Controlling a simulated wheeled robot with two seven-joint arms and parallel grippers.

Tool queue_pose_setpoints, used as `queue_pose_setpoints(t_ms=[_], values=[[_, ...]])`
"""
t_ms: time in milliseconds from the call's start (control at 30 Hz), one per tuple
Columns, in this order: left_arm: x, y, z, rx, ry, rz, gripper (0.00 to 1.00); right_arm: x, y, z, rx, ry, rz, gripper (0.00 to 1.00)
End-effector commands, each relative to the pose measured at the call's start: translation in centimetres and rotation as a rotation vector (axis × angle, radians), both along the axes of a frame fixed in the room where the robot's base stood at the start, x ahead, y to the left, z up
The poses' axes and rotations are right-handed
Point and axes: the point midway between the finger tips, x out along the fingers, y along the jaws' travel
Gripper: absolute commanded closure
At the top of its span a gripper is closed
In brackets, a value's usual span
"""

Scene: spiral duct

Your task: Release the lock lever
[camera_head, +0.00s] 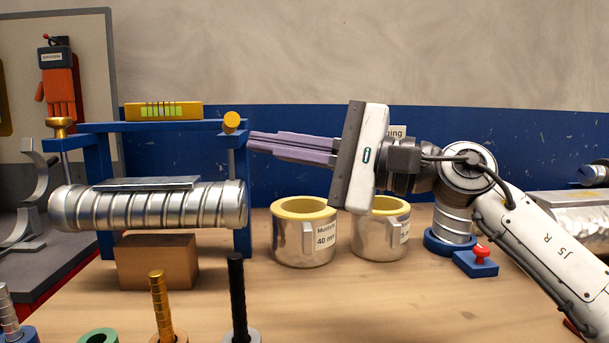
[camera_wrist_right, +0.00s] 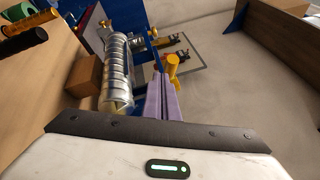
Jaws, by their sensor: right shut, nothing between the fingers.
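My right gripper (camera_head: 251,142) comes in from the right with its purple fingers together and empty. Its tips are just right of the yellow round knob (camera_head: 231,122) at the right end of the blue frame (camera_head: 170,126). I cannot tell if they touch. In the right wrist view the fingers (camera_wrist_right: 160,84) point up beside the yellow knob (camera_wrist_right: 173,62). No part is clearly marked as the lock lever. The ribbed metal spiral duct (camera_head: 150,208) lies across the frame, with a flat grey plate (camera_head: 147,183) on top. My left gripper is not in view.
A brown block (camera_head: 157,262) stands under the duct. Two insulated metal sleeves (camera_head: 304,240) stand below my right gripper. A gold and a black post (camera_head: 237,290) rise at the front. A red button (camera_head: 481,251) sits at the right.

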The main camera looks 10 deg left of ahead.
Motion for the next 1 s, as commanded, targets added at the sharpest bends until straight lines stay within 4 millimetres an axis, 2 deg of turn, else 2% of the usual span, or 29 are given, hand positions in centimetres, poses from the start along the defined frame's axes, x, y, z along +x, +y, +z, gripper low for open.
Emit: queue_pose_setpoints(t_ms=[33,67,200,500,700,1000], values=[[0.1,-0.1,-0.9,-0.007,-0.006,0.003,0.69,0.9,-1.5,-1.3,0.003,0.004,-0.017,1.00],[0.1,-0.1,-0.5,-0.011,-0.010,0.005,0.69,0.7,-2.0,-1.1,0.002,0.002,-0.017,1.00],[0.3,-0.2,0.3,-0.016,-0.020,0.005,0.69,-1.5,-3.7,-1.0,0.001,0.001,-0.020,1.00],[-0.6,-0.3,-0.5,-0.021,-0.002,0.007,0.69,-5.4,-6.7,-1.5,0.002,0.004,-0.022,1.00],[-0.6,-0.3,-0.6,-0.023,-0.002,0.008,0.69,-6.5,-7.6,-1.6,0.004,0.005,-0.023,1.00],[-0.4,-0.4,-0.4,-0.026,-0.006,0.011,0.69,-6.7,-7.7,-1.6,0.004,0.006,-0.023,1.00]])
